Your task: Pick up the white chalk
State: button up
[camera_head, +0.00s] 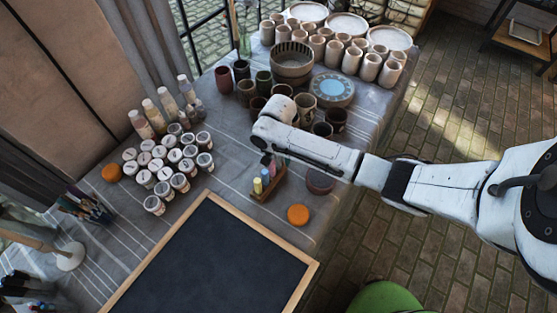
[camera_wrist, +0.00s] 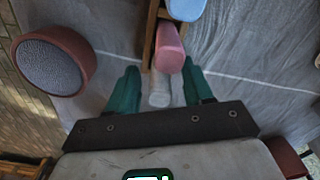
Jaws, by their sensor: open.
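The white chalk (camera_wrist: 159,92) is in the wrist view, standing at the end of a wooden holder beside a pink chalk (camera_wrist: 169,50), with a blue chalk (camera_wrist: 185,8) farther along. My gripper (camera_wrist: 161,76) is open, its two green fingers on either side of the white chalk, with visible gaps. I cannot tell how far above the chalk the fingers are. In the head view my gripper is mostly hidden by the wrist. The wooden chalk holder (camera_head: 267,190) shows just below it with yellow, blue and pink chalks; the white one cannot be made out there.
A framed blackboard (camera_head: 208,262) lies in front of the holder. An orange round item (camera_head: 298,214) and a round brown item (camera_head: 320,181) are close to the right. Several paint jars (camera_head: 178,157) stand left; cups and a banded bowl (camera_head: 292,65) stand behind my arm.

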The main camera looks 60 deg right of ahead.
jog(key=shift+f, duration=0.75)
jog(key=shift+c, duration=0.2)
grip_shut()
